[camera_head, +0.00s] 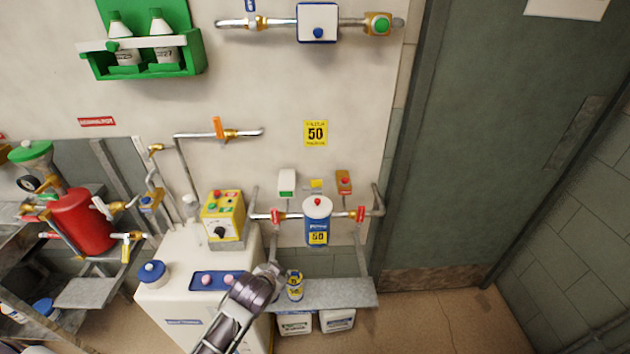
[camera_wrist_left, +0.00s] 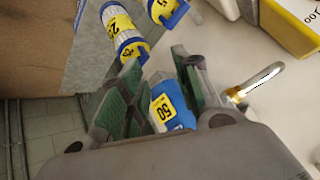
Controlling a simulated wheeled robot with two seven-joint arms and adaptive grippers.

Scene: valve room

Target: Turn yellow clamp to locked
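I cannot pick out a yellow clamp with certainty. In the head view a small yellow piece (camera_head: 316,184) sits above the blue canister (camera_head: 317,222) on the wall pipe, between two red handles. A yellow lever (camera_head: 126,250) shows on the pipework at the far left. My left gripper (camera_head: 274,267) is at the cabinet's right edge, beside the shelf. In the left wrist view its green-padded fingers (camera_wrist_left: 158,66) stand apart. A blue body with a yellow "50" label (camera_wrist_left: 161,113) shows between them; I cannot tell whether it is touched. My right gripper is not in view.
A yellow control box (camera_head: 222,214) stands on the white cabinet (camera_head: 183,308). A small cartridge (camera_head: 294,285) stands on the grey shelf (camera_head: 345,292). A cartridge with a "25" label (camera_wrist_left: 120,29) is near the fingers. The floor before the grey door (camera_head: 480,140) is clear.

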